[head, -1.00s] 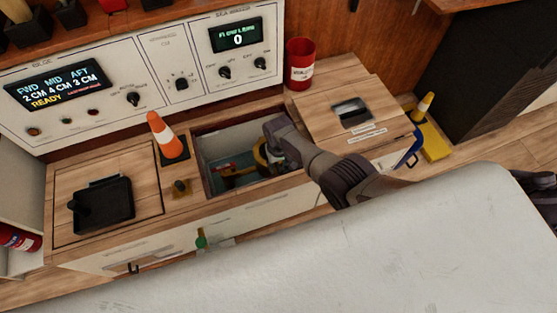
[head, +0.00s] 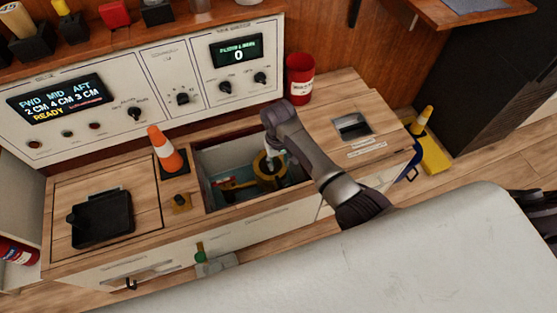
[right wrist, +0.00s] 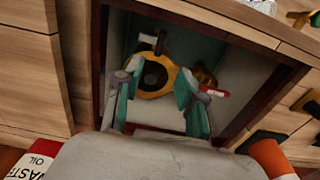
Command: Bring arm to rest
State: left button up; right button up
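My right arm (head: 318,158) reaches from the lower right over an open compartment (head: 222,150) in the wooden counter, its wrist bent downward. In the right wrist view my right gripper (right wrist: 160,82) is open, with its two grey-green fingers apart and nothing seen held between them. The fingers point into the compartment, in front of a round yellow thing (right wrist: 156,88) with a dark centre. That yellow thing also shows in the head view (head: 262,168). Whether the fingers touch it cannot be told. My left gripper is not in view.
An orange-and-white cone (head: 165,150) stands left of the opening. A red waste oil can (head: 300,78) stands behind it on the right. A control panel (head: 160,80) rises behind. A black tray (head: 103,218) lies on the left; a yellow stand (head: 432,155) is at the right.

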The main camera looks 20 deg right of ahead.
jog(key=shift+s, duration=0.1)
dwell(0.5)
